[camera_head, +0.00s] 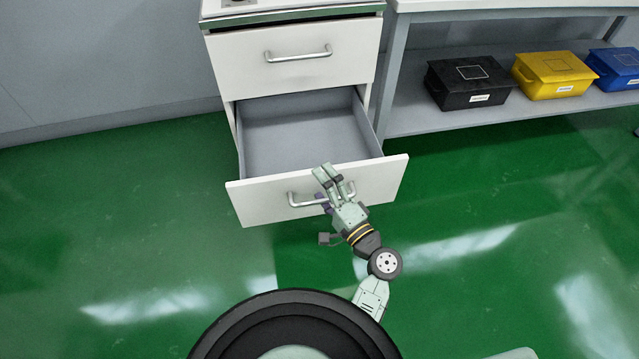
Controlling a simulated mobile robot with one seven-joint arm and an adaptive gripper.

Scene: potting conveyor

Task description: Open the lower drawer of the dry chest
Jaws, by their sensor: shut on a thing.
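The dry chest (215,62) is a white cabinet with two drawers. Its upper drawer (350,42) is closed and has a silver bar handle (300,54). The lower drawer (255,208) is pulled well out, and its grey inside is visible and empty. My gripper (327,177) is at the lower drawer's front, shut on that drawer's silver handle (303,202) near its middle. The fingers cover part of the handle.
A grey bench with a lower shelf (420,122) stands at the right. The shelf holds a black box (447,87), a yellow box (570,88) and a blue box (615,80), all lidded. The green floor (480,200) around the drawer is clear.

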